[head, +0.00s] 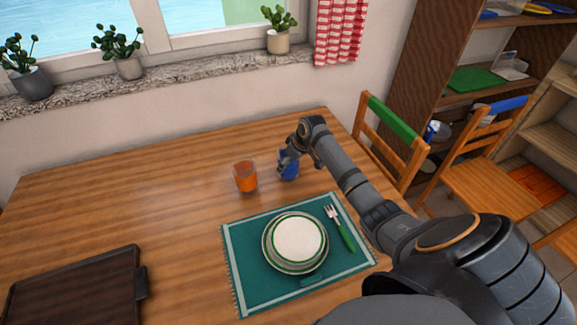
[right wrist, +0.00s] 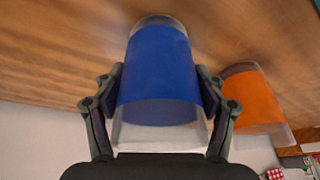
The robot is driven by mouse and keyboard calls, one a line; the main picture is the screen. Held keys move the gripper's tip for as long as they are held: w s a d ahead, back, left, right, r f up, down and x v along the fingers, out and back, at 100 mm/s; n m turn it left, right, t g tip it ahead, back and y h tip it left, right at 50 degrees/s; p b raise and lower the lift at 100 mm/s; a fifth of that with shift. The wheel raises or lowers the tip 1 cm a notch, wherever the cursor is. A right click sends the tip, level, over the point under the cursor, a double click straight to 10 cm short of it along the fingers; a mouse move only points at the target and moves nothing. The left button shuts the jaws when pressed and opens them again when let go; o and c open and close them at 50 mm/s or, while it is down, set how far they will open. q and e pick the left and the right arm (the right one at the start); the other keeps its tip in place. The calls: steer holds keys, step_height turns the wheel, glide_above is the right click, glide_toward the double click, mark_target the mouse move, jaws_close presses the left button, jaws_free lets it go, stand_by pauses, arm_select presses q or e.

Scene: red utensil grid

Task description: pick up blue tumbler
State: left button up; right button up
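The blue tumbler (head: 289,166) is at the back of the wooden table, partly hidden by my right gripper (head: 291,161). In the right wrist view the blue tumbler (right wrist: 160,75) fills the space between the fingers of my right gripper (right wrist: 160,80), which press against it on both sides. Its clear rim points toward the palm. I cannot tell whether the tumbler's base touches the table. My left gripper is not in view.
An orange tumbler (head: 245,177) stands just left of the blue one. In front are a teal placemat (head: 245,265), stacked plates and bowl (head: 297,238), and a green-handled fork (head: 341,230). A dark tray (head: 75,290) lies at the front left. The back left tabletop is clear.

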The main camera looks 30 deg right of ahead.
steer(key=shift+s, duration=0.1)
steer(key=c, duration=0.6)
steer(key=shift+r, duration=0.3)
steer(key=shift+c, duration=1.4)
steer(key=shift+w+r+b, duration=0.2)
steer(key=shift+r+b, duration=0.2)
steer(key=shift+r, duration=0.8)
steer(key=shift+c, duration=1)
steer(key=s+r, duration=0.2)
steer(key=r, duration=0.1)
steer(key=s+r, duration=0.1)
steer(key=s, duration=0.1)
steer(key=shift+d+r, duration=0.25)
steer(key=shift+d, duration=0.1)
steer(key=s+r+p, duration=0.1)
steer(key=s+p, duration=0.1)
steer(key=s, duration=0.1)
steer(key=s+r+p, duration=0.2)
steer(key=s, duration=0.1)
steer(key=s+r+p, duration=0.2)
steer(key=s, duration=0.2)
steer(key=shift+d+r, duration=0.25)
steer(key=shift+d, duration=0.1)
